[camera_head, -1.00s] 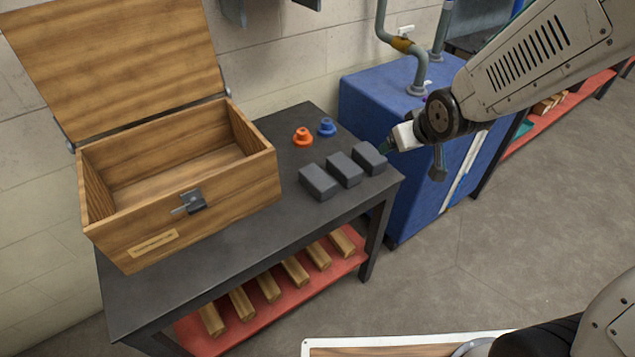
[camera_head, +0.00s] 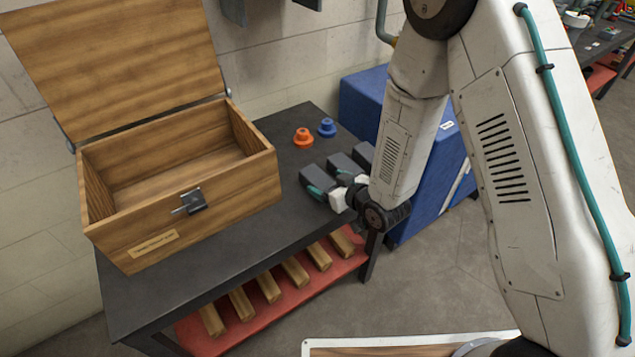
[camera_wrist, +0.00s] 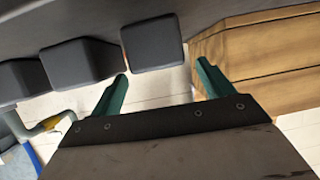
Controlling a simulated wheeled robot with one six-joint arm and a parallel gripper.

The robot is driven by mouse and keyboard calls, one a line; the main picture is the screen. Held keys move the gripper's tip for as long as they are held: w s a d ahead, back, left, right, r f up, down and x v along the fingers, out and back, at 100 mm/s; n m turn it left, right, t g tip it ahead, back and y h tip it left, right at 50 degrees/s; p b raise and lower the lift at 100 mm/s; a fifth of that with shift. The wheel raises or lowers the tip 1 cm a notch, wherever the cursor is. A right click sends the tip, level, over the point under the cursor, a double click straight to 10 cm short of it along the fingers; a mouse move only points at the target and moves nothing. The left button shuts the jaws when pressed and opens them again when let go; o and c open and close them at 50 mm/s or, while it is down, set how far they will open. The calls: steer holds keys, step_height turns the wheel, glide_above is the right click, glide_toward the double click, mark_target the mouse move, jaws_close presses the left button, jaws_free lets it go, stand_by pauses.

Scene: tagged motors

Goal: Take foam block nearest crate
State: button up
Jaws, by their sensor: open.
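Three dark grey foam blocks stand in a row on the black table. The foam block nearest the crate (camera_head: 314,175) is the left one in the head view. In the wrist view this block (camera_wrist: 152,42) lies ahead of and between the teal fingertips, beside the wooden crate (camera_wrist: 262,50). My gripper (camera_head: 329,183) is open and empty, with its fingers at the near side of that block; contact cannot be told. The middle block (camera_head: 341,163) and the far block (camera_head: 364,152) are partly hidden by my gripper and arm. The wooden crate (camera_head: 150,242) stands open and empty.
An orange knob (camera_head: 303,138) and a blue knob (camera_head: 327,128) stand behind the blocks. The black table (camera_head: 190,275) has bare room in front of the crate. A blue cabinet (camera_head: 362,97) stands to the right. Wooden bars lie on the red lower shelf (camera_head: 225,340).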

mark_target(321, 180)
steer(key=x, duration=0.5)
steer(key=shift+f, duration=0.15)
steer(key=c, duration=1)
steer(key=shift+c, duration=0.2)
